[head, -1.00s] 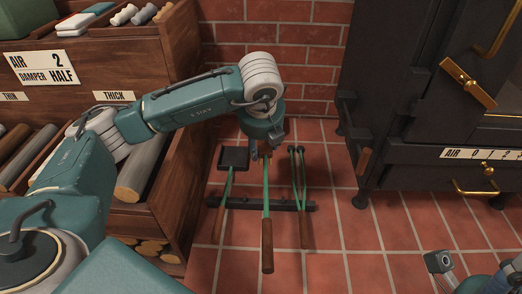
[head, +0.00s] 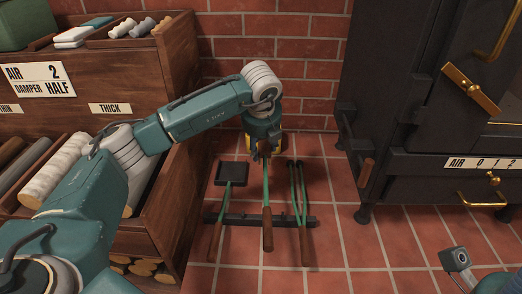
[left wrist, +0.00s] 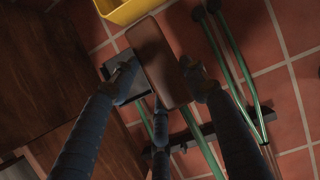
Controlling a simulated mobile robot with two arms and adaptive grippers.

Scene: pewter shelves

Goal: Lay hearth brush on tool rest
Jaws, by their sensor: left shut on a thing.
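The hearth brush seems to be the middle tool, with a green shaft (head: 266,185) and a brown handle (head: 267,230) toward me. My left gripper (head: 264,148) is shut on its far end. In the left wrist view, a brown block (left wrist: 158,62) sits between the fingers. The tool rest is a dark low bar (head: 247,219) on the floor. The brush crosses over it in the head view; I cannot tell whether they touch. My right gripper (head: 455,261) shows only partly at the lower right.
A shovel (head: 232,174) lies across the bar on the left and tongs (head: 299,195) on the right. A wooden log shelf (head: 172,205) stands at left, a black stove (head: 400,140) at right. A yellow object (left wrist: 122,10) shows in the wrist view. Floor in front is clear.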

